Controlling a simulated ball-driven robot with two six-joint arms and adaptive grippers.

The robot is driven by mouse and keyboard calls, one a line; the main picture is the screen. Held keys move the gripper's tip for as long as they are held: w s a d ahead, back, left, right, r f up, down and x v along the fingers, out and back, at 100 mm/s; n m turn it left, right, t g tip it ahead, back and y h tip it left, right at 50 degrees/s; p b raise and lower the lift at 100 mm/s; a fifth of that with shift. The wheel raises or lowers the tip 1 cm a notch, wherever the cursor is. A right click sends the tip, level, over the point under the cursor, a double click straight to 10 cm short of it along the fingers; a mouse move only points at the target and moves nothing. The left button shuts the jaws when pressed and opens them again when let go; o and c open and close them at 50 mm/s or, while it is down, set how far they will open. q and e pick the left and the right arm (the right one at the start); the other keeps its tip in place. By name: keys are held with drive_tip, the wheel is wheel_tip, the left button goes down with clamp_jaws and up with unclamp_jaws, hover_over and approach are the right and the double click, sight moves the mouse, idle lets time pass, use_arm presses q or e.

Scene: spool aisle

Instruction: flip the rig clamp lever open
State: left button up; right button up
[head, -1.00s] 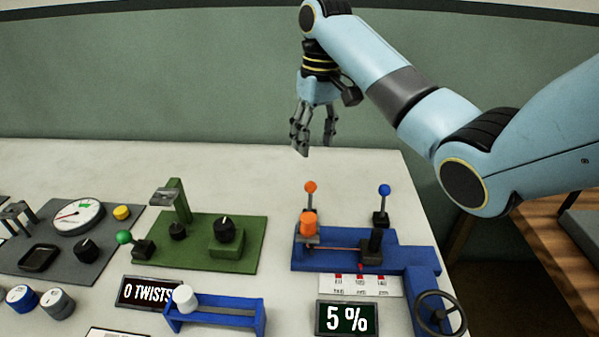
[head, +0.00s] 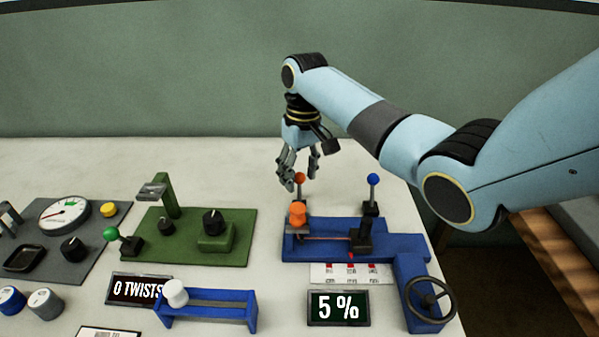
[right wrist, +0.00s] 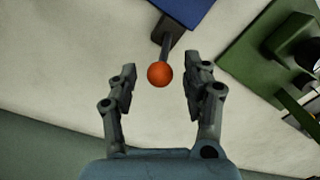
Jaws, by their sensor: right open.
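The blue rig (head: 400,247) stands on the right part of the table. It carries an orange-knobbed lever (head: 300,178) at its back left and a blue-knobbed lever (head: 373,180) at its back right, both roughly upright. I cannot tell from the frames which one is the clamp lever. My right gripper (head: 299,183) is open, pointing down at the orange knob. In the right wrist view the orange knob (right wrist: 160,74) sits between the open fingertips (right wrist: 158,80), with gaps on both sides and no visible contact. My left gripper is not in view.
A 5 % display (head: 338,308) and a handwheel (head: 431,300) are at the front. A green panel (head: 195,240) with a green-knobbed lever stands to the left, a gauge panel (head: 62,250) beyond it. The table (head: 210,163) behind the panels is clear.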

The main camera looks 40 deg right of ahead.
sight(299, 179)
clamp_jaws()
idle(0.3)
drive_tip(key=shift+s+a+r+p, duration=0.1)
drive_tip(key=shift+r+p, duration=0.1)
drive_tip(key=shift+p, duration=0.3)
drive_tip(key=t+h+p, duration=0.1)
drive_tip(key=p, duration=0.2)
drive_tip(key=s+a+t+h+p, duration=0.1)
drive_tip(key=p, duration=0.2)
drive_tip(key=shift+s+a+r, duration=0.15)
drive_tip(key=shift+s+r, duration=0.1)
drive_tip(key=shift+r, duration=0.1)
drive_tip(key=shift+s+a+f+t+h+p, duration=0.1)
drive_tip(key=shift+s+a+t+h+p, duration=0.15)
drive_tip(key=shift+t, duration=0.2)
drive_tip(key=shift+s+a+t+h+p, duration=0.1)
drive_tip(key=shift+t+h+p, duration=0.15)
drive_tip(key=shift+t+p, duration=0.15)
drive_tip(key=shift+s+a+f+t+h, duration=0.2)
drive_tip(key=shift+s+a+t+h, duration=0.25)
drive_tip(key=shift+t+h, duration=0.35)
